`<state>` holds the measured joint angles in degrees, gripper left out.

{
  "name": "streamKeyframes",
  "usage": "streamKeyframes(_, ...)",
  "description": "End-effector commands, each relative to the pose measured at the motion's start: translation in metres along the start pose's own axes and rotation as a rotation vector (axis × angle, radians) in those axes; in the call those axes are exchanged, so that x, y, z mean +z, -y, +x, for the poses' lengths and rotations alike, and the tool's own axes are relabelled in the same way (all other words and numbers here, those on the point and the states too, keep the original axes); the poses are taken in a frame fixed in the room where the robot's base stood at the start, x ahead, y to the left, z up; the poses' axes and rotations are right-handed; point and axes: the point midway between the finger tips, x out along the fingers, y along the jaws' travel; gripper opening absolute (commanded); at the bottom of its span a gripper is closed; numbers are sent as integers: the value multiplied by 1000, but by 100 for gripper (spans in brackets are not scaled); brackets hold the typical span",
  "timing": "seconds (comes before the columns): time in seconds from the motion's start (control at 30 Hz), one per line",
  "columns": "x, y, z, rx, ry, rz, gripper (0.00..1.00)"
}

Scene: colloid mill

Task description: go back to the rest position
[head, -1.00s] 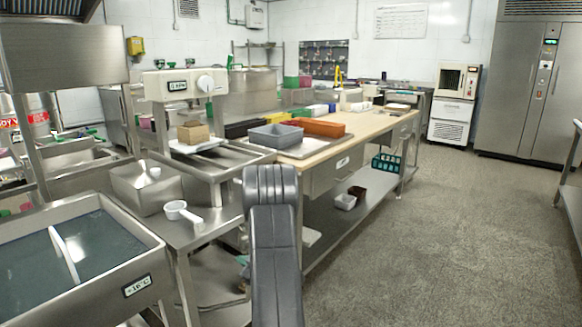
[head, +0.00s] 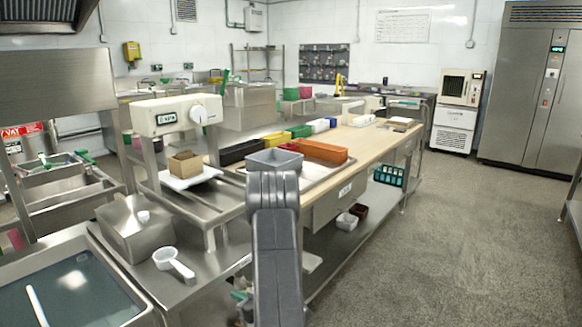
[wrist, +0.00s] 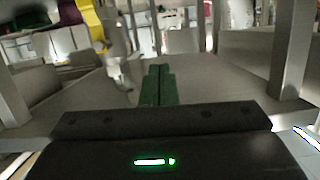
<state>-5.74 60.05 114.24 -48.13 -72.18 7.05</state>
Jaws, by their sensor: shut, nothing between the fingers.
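My gripper (wrist: 158,85) shows in the wrist view as two dark green fingers, pressed together with nothing between them. The fingers point over a blurred grey surface and touch nothing that I can make out. In the head view my grey arm rises at the bottom centre in front of the bench; the gripper's fingers cannot be seen there.
Left of my arm stands a steel counter with a white scoop (head: 173,262) and a water bath (head: 70,290). Behind are a grey bin (head: 274,160), an orange bin (head: 318,150) and a wooden bench (head: 372,137). The floor (head: 450,230) at right is clear.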

Motion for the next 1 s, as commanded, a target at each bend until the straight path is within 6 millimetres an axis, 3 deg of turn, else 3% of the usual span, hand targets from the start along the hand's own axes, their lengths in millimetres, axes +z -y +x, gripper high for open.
streamKeyframes(0.2, -21, -1, -10, 2, 1, -2, 0)
streamKeyframes(0.73, -25, -1, -16, 6, 4, -2, 0)
streamKeyframes(1.0, -34, -11, -27, 91, 54, 32, 0)
